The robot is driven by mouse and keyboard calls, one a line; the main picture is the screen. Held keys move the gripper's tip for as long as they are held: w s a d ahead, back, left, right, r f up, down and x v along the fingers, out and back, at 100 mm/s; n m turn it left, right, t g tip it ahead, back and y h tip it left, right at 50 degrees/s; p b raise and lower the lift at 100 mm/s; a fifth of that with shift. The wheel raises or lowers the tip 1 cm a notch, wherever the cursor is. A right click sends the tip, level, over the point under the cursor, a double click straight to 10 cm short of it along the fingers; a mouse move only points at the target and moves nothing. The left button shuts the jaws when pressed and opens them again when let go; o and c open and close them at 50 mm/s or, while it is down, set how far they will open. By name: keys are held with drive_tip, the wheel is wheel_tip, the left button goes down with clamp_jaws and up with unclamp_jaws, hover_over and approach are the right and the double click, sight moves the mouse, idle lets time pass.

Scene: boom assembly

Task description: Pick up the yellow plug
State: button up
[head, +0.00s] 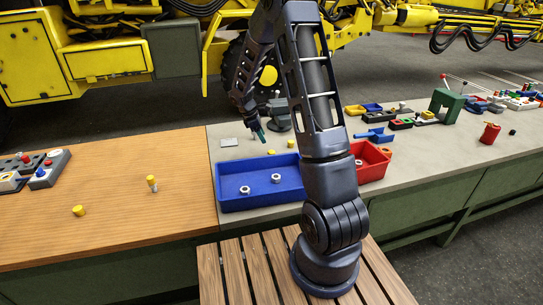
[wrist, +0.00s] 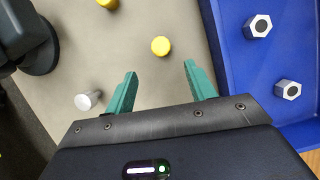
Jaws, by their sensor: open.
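In the wrist view a round yellow plug (wrist: 161,46) rests on the grey tabletop, just beyond and between my fingertips, touching neither. A second yellow piece (wrist: 107,3) is cut off at the top edge. My gripper (wrist: 160,68) is open and empty, its green fingers spread. In the head view my gripper (head: 262,136) hangs over the grey table behind the blue tray. Small yellow pieces stand near it, one (head: 271,152) close to the tray and one (head: 291,143) farther right. Two more yellow pieces (head: 78,210) (head: 152,183) are on the wooden table at the left.
The blue tray (wrist: 226,25) with hex nuts lies right of my fingers. A silver bolt-like piece (wrist: 88,100) stands to their left, and a dark round base (wrist: 38,55) beyond it. A red tray (head: 374,171) is beside the blue one. Yellow machinery (head: 108,62) stands behind.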

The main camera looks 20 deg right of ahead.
sight(271, 152)
drive_tip(key=x, duration=1)
drive_tip(key=shift+s+f, duration=0.1)
drive_tip(key=shift+c, duration=0.4)
drive_tip(key=c, duration=1)
